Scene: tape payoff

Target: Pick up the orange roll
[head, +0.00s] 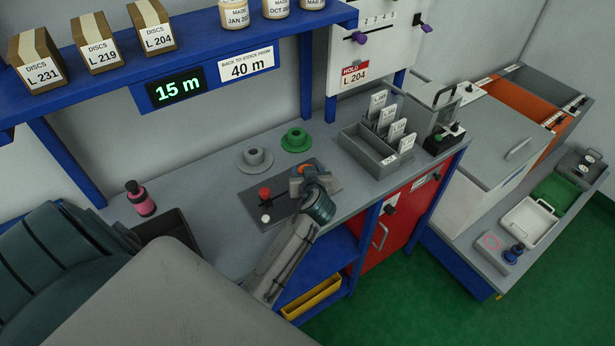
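The orange roll (296,186) is on the workbench at the dark plate (256,207); only small parts of it show around my gripper. My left arm comes in from the lower left, and its gripper (303,176) is right at the roll, pointing down over it. The wrist hides most of the fingers, so I cannot tell whether they are open or shut on the roll. My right gripper is not in view.
A grey spool (255,159) and a green spool (296,140) sit behind the plate. A red knob (264,193) stands close left of the gripper. A grey card tray (368,152) is to the right, a pink bottle (140,198) to the left. A blue shelf (215,45) overhangs the back.

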